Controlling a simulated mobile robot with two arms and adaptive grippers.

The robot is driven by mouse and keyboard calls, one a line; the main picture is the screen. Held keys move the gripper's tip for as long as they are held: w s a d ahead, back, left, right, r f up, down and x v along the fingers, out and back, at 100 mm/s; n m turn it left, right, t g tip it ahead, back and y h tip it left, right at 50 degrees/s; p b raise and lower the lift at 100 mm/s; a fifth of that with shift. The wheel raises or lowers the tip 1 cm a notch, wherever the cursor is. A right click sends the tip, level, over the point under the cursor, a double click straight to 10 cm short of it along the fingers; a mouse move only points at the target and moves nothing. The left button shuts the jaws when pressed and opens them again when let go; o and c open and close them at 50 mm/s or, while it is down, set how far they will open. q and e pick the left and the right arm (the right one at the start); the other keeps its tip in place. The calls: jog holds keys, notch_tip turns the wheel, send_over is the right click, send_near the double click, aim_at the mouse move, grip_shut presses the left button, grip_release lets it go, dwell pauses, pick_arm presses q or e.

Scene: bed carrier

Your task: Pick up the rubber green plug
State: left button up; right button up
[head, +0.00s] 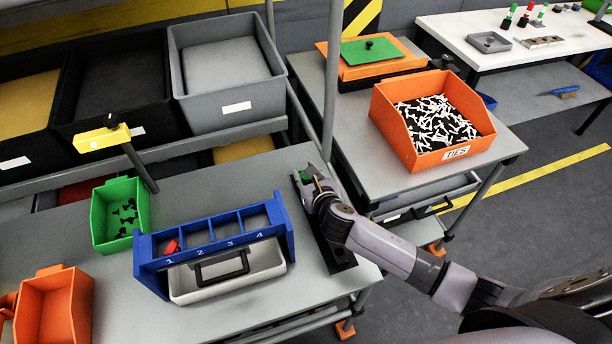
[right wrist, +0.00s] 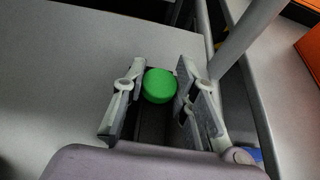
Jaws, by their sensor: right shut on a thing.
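The rubber green plug (right wrist: 159,86) is round with a flat top. In the right wrist view it sits between the two fingers of my right gripper (right wrist: 160,93), which is shut on it. I cannot tell whether the plug is clear of the holder. My left gripper is not in view.
A blue divided rack (head: 151,270) with numbered slots stands left of the gripper, with a white handled case (head: 190,291) by it. A green bin (head: 99,222) is farther left. A grey post (head: 332,80) rises close behind the gripper. An orange bin of ties (head: 400,125) stands right.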

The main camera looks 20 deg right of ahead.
jog(key=shift+c, duration=0.8)
